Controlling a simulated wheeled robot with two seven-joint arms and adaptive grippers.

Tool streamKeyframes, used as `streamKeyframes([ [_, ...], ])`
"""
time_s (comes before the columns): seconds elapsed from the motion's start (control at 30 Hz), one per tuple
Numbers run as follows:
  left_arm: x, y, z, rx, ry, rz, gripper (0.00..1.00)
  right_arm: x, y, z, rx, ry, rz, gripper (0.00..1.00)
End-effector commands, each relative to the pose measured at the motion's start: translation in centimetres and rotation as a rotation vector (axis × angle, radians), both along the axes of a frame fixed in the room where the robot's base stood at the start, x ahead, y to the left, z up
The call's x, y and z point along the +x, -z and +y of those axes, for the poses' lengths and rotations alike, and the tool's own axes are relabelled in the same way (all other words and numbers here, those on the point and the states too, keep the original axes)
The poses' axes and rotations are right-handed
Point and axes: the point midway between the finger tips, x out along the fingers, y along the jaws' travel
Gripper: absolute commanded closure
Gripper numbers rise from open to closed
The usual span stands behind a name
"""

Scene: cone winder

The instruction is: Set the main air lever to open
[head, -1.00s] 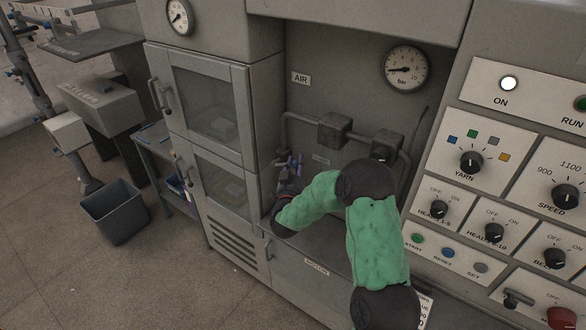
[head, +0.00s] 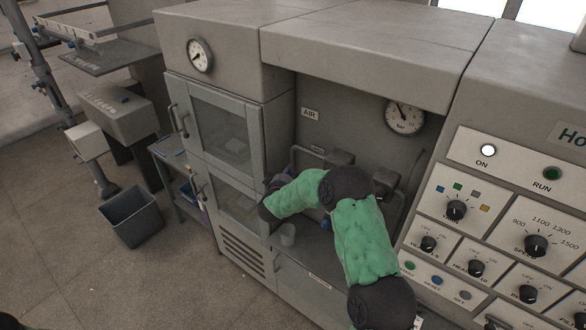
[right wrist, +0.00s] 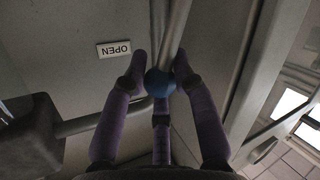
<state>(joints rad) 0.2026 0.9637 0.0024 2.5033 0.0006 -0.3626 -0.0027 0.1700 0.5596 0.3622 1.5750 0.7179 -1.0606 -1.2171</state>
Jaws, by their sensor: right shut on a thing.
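My right gripper (right wrist: 160,82) is shut on the main air lever. Its purple fingers close around the blue knob (right wrist: 160,83) at the end of the lever's grey bar (right wrist: 173,35). A white label reading OPEN (right wrist: 114,49) is on the panel just left of the knob in the right wrist view. In the head view my right gripper (head: 275,183) is mostly hidden behind my green-sleeved arm, at the left side of the AIR bay. The AIR sign (head: 310,114) is above it. The lever cannot be made out in the head view. My left gripper is not in view.
A bar gauge (head: 404,115) is on the bay's back wall. Grey pipework (right wrist: 90,123) runs close to the gripper. A cabinet with glass doors (head: 222,125) borders the bay on the left. The knob panel (head: 480,235) is on the right. A bin (head: 131,215) stands on the floor.

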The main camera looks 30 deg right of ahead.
Motion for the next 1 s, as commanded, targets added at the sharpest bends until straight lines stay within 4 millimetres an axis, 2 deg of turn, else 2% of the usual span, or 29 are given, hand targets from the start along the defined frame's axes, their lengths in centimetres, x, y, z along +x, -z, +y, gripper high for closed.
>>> streamKeyframes([
  [0.03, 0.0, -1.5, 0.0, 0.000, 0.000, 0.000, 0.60, 0.5, -1.0, 0.1, -0.013, 0.000, 0.023, 1.00],
  [0.1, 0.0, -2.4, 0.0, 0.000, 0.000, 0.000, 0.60, 0.9, -1.0, 0.3, -0.030, 0.000, 0.063, 1.00],
  [0.4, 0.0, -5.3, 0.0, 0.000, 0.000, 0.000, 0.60, 2.2, -1.0, 0.7, -0.081, 0.001, 0.185, 1.00],
  [0.6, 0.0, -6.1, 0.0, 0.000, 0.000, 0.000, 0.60, 2.6, -0.9, 0.9, -0.098, 0.001, 0.226, 1.00],
  [1.0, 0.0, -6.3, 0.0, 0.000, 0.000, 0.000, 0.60, 2.7, -0.7, 0.9, -0.106, 0.002, 0.240, 1.00],
])
